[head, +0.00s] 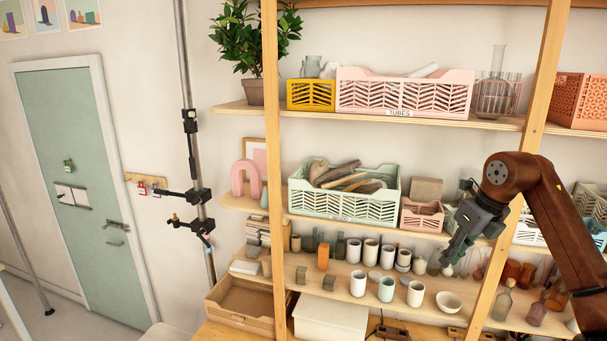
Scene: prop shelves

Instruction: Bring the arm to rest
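My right arm comes in from the right edge, brown and bent at a dark round joint. It ends in my dark grey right gripper (450,256), which points down and to the left in front of the wooden shelves. Its fingers look close together, but they are too small and dark to tell whether they are open or shut. I see nothing clearly held in it. It covers part of the shelf behind, beside the small pink crate (421,217). My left gripper is not in view.
A wooden upright (524,160) stands close to my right arm. The shelves hold a pink TUBES crate (403,92), a mint crate (342,205), white cups (358,284), a bowl (448,302) and glass bottles (503,303). A green door (80,150) and a metal pole (190,150) are left.

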